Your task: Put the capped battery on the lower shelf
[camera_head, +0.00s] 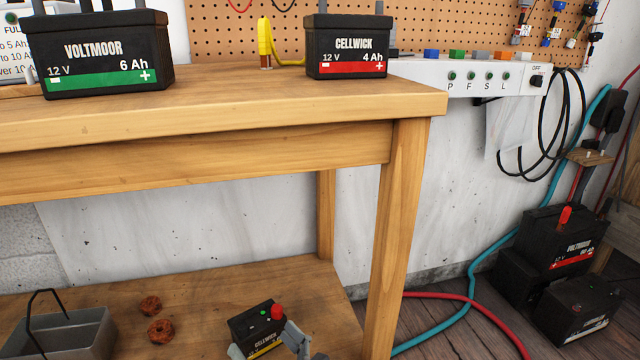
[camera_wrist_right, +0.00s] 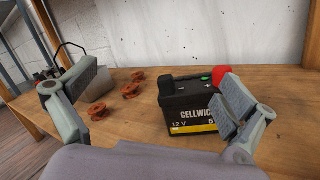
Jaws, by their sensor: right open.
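The capped battery (camera_head: 256,324) is a small black CELLWICK block with a yellow stripe and a red cap on one terminal. It stands upright on the wooden lower shelf (camera_head: 215,285), and shows in the right wrist view (camera_wrist_right: 190,108). My right gripper (camera_head: 267,346) is open, its fingers spread on either side of the battery's near part. In the right wrist view my right gripper (camera_wrist_right: 150,108) has the battery closer to its right finger, which covers part of the battery's right side. I cannot tell whether that finger touches it. My left gripper is not in view.
Copper-coloured coils (camera_head: 155,318) and a grey handled tray (camera_head: 62,335) sit left on the lower shelf. The table leg (camera_head: 397,230) stands to the right. The tabletop (camera_head: 230,100) overhead holds VOLTMOOR (camera_head: 98,62) and red-striped CELLWICK (camera_head: 347,50) batteries. Large batteries (camera_head: 560,245) stand on the floor.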

